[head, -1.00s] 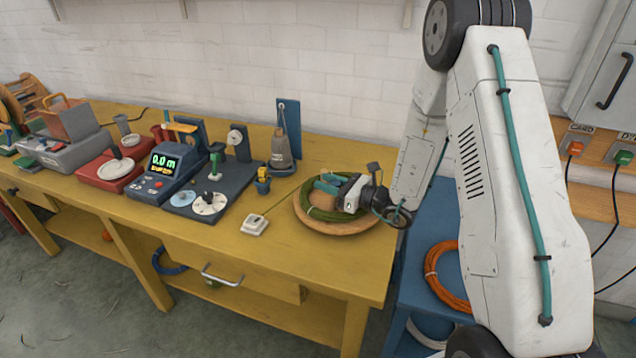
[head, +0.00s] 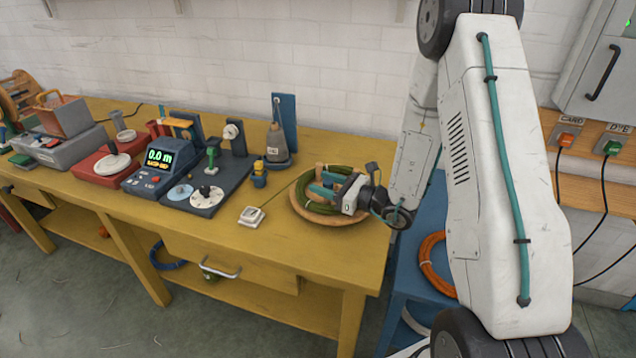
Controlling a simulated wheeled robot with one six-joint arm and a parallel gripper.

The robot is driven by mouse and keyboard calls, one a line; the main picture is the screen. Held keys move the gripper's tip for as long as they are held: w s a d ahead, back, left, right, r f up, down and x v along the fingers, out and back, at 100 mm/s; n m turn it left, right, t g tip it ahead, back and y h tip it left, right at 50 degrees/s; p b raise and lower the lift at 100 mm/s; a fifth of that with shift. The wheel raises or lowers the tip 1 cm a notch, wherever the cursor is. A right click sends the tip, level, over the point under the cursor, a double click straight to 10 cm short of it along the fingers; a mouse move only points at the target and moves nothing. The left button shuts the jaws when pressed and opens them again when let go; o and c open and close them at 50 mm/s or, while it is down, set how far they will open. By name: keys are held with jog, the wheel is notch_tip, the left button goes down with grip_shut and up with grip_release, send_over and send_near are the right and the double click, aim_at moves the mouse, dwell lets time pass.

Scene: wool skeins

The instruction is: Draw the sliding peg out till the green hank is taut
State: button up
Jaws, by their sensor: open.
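The green hank (head: 352,213) lies in a loop on a round wooden board (head: 297,206) near the right end of the yellow table. A light wooden peg (head: 320,170) stands inside the loop at its upper left. Other peg parts are hidden behind my gripper, so I cannot tell which one slides or how taut the hank is. My gripper (head: 320,190) is over the board, its teal fingers apart and pointing left, close to the pegs. I cannot tell whether it touches a peg.
A small white switch box (head: 251,217) with a cord sits left of the board. A dark blue device with a "0.0 m" display (head: 160,158) and a winder base stand further left. A blue stand (head: 284,125) is behind. An orange coil (head: 436,264) lies on the blue shelf at right.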

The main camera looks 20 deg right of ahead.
jog(key=v, duration=0.6)
jog(key=shift+s+d, duration=0.1)
jog(key=s+a+r+n+g, duration=0.4)
jog(key=s+a+n+g, duration=0.1)
jog(key=s+n+g, duration=0.35)
jog(key=s+a+r+n+g, duration=0.4)
jog(key=s+a+n+g, duration=0.1)
jog(key=s+n+g, duration=0.4)
jog(key=s+d+r+n+t+h, duration=0.2)
jog(key=s+r+n+h, duration=0.3)
jog(key=s+r, duration=0.1)
jog(key=s+d+r+n+t+h, duration=0.3)
jog(key=s+r+n+h, duration=0.2)
jog(key=s+r+h, duration=0.1)
jog(key=shift+r+n, duration=0.35)
jog(key=shift+r, duration=0.35)
